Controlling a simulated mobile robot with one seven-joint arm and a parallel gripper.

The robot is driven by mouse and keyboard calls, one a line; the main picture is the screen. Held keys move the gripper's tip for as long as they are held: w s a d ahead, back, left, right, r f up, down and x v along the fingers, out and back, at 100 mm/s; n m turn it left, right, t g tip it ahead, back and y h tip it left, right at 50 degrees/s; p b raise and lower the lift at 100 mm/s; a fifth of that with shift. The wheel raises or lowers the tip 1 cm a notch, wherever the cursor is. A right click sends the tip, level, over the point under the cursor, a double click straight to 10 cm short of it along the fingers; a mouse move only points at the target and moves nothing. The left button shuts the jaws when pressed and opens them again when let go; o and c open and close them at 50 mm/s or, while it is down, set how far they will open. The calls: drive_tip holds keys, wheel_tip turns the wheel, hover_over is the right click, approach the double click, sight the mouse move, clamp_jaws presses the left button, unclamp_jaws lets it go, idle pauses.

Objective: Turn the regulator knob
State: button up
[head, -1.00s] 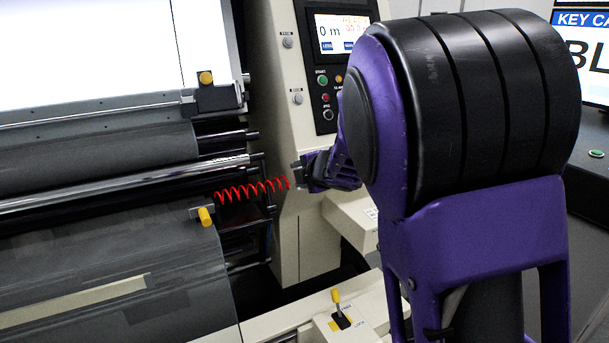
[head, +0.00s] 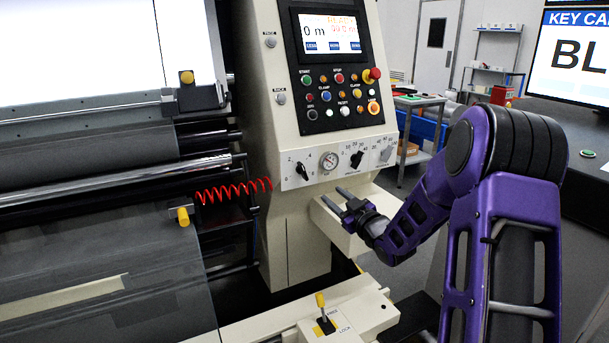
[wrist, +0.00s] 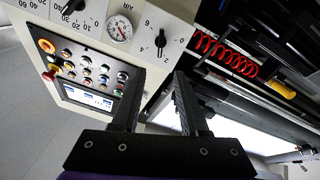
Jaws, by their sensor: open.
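A small black knob (head: 302,170) with a scale up to 6 sits at the left end of the cream machine's lower panel, left of a round gauge (head: 328,161). In the wrist view this knob (wrist: 160,38) is ahead of the fingertips, with the gauge (wrist: 119,29) beside it. Two more knobs, one black (head: 357,159) and one grey (head: 386,154), sit right of the gauge; I cannot tell from labels which is the regulator. My gripper (head: 335,196) is open and empty, below and right of the small black knob, apart from the panel.
A button panel with a screen (head: 330,33) and a red stop button (head: 375,73) is above the knobs. A cream ledge (head: 340,232) lies under my gripper. A red coiled hose (head: 235,191) and rollers (head: 120,175) are at left. A yellow-tipped lever (head: 320,300) stands in front.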

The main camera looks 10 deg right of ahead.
sight(305, 172)
drive_tip(key=x, duration=1.7)
clamp_jaws()
